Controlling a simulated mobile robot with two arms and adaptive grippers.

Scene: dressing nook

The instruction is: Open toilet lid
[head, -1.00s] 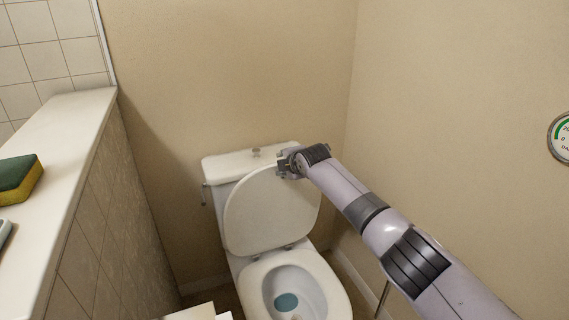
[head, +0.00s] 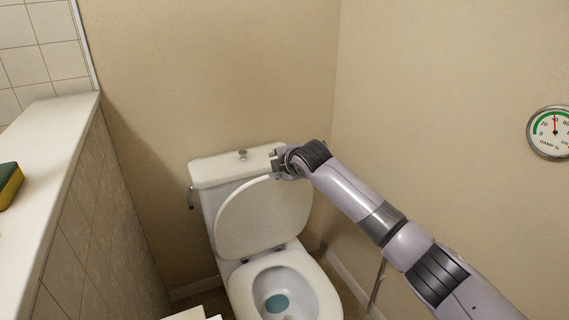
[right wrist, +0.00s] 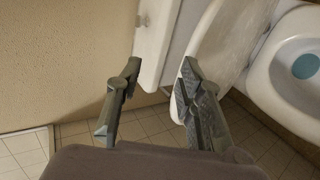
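The white toilet (head: 238,292) stands in the corner in the head view. Its oval lid (head: 255,222) is up and leans back towards the tank (head: 215,170), leaving the seat and bowl uncovered. In the right wrist view the lid (right wrist: 228,45) is right of the fingers, and the bowl is at the far right. My right gripper (head: 277,162) is by the lid's upper right edge and the tank top. In the right wrist view its fingers (right wrist: 158,75) are apart, with the tank's end showing between them. Contact with the lid cannot be told. My left gripper is not in view.
A tiled half wall with a white ledge (head: 45,150) runs along the left, with a green and yellow sponge (head: 10,183) on it. A round gauge (head: 549,133) hangs on the right wall. A thin handle (head: 377,283) stands right of the toilet.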

